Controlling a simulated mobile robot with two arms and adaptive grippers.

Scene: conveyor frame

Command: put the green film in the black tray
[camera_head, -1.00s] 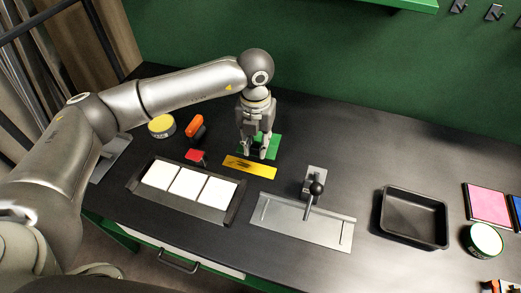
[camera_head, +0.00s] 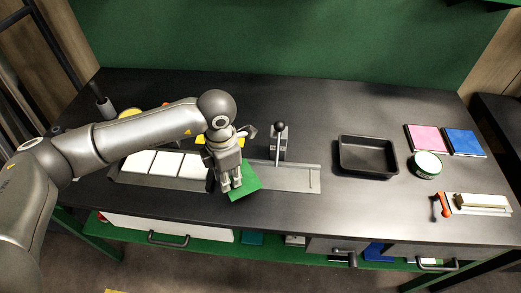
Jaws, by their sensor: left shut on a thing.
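The green film (camera_head: 245,182) is a flat green sheet, held tilted above the front of the table beside the metal plate. My left gripper (camera_head: 230,186) is shut on the green film at its left edge. The black tray (camera_head: 368,155) stands empty on the table, to the right of the gripper and well apart from it. My right gripper is not in view.
A grey plate (camera_head: 296,178) with an upright black-knobbed lever (camera_head: 280,140) lies between film and tray. White tiles (camera_head: 166,163) sit in a holder at left. A yellow piece (camera_head: 208,137) is partly hidden behind my gripper. A green-white tin (camera_head: 426,165) stands right of the tray.

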